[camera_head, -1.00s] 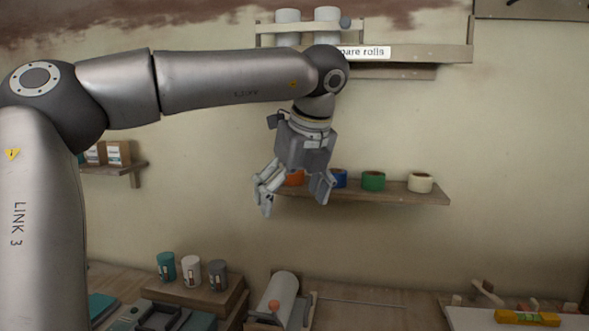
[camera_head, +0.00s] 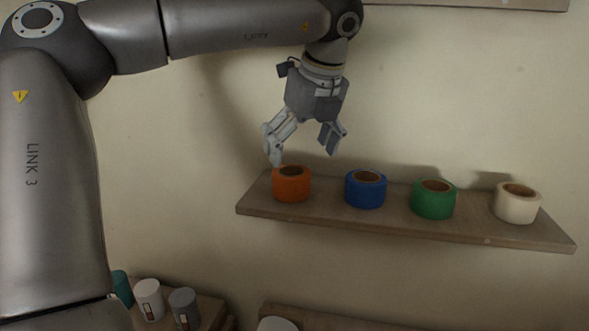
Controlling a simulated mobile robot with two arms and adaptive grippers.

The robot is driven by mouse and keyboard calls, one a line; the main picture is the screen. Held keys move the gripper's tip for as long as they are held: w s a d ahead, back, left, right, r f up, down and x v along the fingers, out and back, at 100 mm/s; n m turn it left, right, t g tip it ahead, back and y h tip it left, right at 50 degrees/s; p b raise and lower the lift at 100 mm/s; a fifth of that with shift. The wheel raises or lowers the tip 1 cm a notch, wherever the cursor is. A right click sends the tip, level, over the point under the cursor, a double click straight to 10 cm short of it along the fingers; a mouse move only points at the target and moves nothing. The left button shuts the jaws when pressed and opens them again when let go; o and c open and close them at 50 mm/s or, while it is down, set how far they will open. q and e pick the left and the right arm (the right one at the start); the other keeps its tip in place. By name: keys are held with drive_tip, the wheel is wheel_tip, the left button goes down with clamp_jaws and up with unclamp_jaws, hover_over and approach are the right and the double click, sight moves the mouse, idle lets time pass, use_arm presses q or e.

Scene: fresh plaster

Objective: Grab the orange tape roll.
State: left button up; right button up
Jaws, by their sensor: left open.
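The orange tape roll (camera_head: 291,187) lies flat at the left part of a wooden wall shelf (camera_head: 320,220), its dark core opening facing up. My left gripper (camera_head: 303,153) hangs from above with its fingers spread, open and empty. In the picture its fingertips are just above the orange roll, the left finger near the roll's upper left edge. I cannot tell the exact depth gap between them. My right gripper does not show.
To the right on the same shelf stand a blue roll (camera_head: 366,190), a green roll (camera_head: 433,200) and a cream roll (camera_head: 516,203), with gaps between. Below left are a teal, a white (camera_head: 149,299) and a grey can (camera_head: 184,308). The wall is close behind the shelf.

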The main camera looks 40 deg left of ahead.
sight(291, 174)
use_arm(q)
drive_tip(key=shift+s+f, duration=0.2)
drive_tip(key=shift+f, duration=0.05)
drive_tip(key=shift+s+a+f+p, duration=0.15)
drive_tip(key=shift+f+p, duration=0.3)
drive_tip(key=shift+p, duration=0.05)
drive_tip(key=shift+s+a+f+p, duration=0.1)
drive_tip(key=shift+f+p, duration=0.3)
drive_tip(key=shift+p, duration=0.05)
drive_tip(key=x, duration=0.2)
drive_tip(key=p+x, duration=0.1)
drive_tip(key=shift+w+a+f+p, duration=0.2)
drive_tip(key=shift+a+p, duration=0.1)
drive_tip(key=shift+a, duration=0.1)
drive_tip(key=shift+f, duration=0.35)
drive_tip(key=shift+c, duration=1.4)
drive_tip(key=c, duration=0.7)
drive_tip(key=shift+c, duration=0.7)
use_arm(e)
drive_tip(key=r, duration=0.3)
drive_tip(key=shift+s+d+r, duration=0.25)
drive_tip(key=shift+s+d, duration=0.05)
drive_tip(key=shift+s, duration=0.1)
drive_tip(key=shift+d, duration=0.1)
